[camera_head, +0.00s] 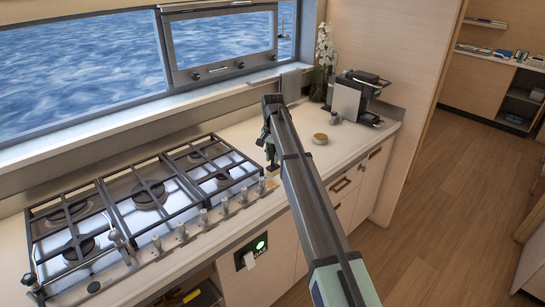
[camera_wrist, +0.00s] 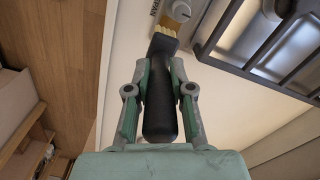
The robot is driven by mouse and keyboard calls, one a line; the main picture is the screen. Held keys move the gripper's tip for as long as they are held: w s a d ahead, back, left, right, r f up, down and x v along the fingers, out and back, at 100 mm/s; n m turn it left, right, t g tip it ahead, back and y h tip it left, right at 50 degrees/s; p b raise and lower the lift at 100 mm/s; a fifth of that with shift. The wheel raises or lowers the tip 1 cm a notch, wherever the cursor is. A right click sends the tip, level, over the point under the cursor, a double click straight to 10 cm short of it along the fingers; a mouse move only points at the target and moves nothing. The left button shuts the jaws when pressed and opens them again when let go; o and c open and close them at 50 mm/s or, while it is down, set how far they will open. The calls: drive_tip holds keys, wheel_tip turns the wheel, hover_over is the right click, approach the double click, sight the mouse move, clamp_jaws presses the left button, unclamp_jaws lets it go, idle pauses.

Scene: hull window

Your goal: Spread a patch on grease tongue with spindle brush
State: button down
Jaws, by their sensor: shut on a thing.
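My gripper (camera_wrist: 158,78) is shut on the black handle of a brush (camera_wrist: 160,108). Its pale yellow bristles (camera_wrist: 165,30) point away from my gripper, beside the stove's edge and a white knob. In the head view my gripper (camera_head: 270,145) is over the counter at the stove's right end, partly hidden by my arm; the brush is hard to make out there. A white tongue-like tab (camera_head: 249,260) sticks out of a dark panel with a green light (camera_head: 260,245) on the cabinet front. I cannot tell for certain that this is the grease tongue.
The gas stove (camera_head: 150,210) with raised grates and front knobs fills the left counter. A round tin (camera_head: 320,138), a coffee machine (camera_head: 355,97) and a flower vase (camera_head: 325,60) stand at the right end. The wooden floor (camera_head: 440,220) at right is clear.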

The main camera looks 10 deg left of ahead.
sight(273, 166)
drive_tip(key=shift+f, duration=0.45)
wheel_tip(273, 166, down, 3)
drive_tip(key=shift+f+b, duration=0.1)
drive_tip(key=shift+b, duration=0.45)
drive_tip(key=shift+w+a, duration=0.9)
drive_tip(key=shift+a, duration=0.05)
drive_tip(key=shift+f, duration=0.75)
drive_tip(key=shift+f, duration=0.25)
